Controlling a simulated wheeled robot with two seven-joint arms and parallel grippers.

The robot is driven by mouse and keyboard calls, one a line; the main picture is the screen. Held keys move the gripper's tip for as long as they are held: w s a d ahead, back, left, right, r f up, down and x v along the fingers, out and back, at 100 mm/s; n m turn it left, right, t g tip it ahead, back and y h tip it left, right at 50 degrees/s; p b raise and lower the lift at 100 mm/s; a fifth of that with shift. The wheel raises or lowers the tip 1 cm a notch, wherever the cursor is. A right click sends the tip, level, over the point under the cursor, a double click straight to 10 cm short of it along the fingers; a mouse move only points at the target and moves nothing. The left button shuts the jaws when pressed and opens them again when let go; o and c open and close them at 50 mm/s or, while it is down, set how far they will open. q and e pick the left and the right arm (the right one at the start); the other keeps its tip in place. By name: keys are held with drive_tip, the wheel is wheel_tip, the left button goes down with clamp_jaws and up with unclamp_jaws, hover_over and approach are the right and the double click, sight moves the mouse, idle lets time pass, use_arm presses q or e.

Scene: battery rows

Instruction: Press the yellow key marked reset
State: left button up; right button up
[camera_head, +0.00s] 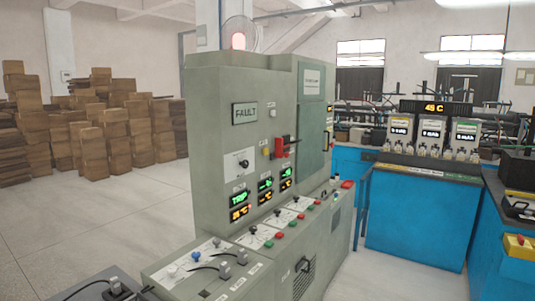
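A grey-green control cabinet (222,130) stands in the middle of the head view. A small yellow piece (265,152) sits on its upright face, left of a red switch handle (284,147). Its marking is too small to read, so I cannot tell whether it is the reset key. A yellow box with a red button (519,246) lies at the right edge, on the blue bench. Neither of my grippers is in view.
Blue benches (420,215) stand right. Stacked boxes (93,150) are left; open floor (120,220) lies between.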

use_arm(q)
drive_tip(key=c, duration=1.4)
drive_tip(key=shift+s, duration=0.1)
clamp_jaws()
